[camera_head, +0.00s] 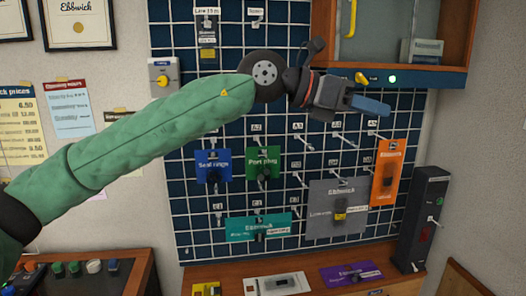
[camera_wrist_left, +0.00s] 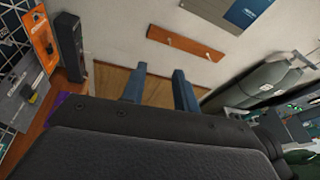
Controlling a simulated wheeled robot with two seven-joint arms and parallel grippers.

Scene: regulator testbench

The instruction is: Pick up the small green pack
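The small green pack (camera_head: 263,163), labelled "Port plug", hangs on the blue pegboard just right of a blue "Seal rings" pack (camera_head: 213,166). My left arm reaches across from the left, and its gripper (camera_head: 371,105) is above and to the right of the green pack, apart from it. In the left wrist view the two blue fingers of this gripper (camera_wrist_left: 159,86) stand apart with nothing between them. The green pack does not show in that view. My right gripper is in neither view.
A grey pack (camera_head: 322,228), an orange pack (camera_head: 388,178) and a teal pack (camera_head: 246,229) hang nearby among bare hooks. A wooden cabinet (camera_head: 468,40) is above right. A black unit (camera_head: 425,215) stands on the right. A purple pack (camera_head: 352,273) lies on the wooden ledge below.

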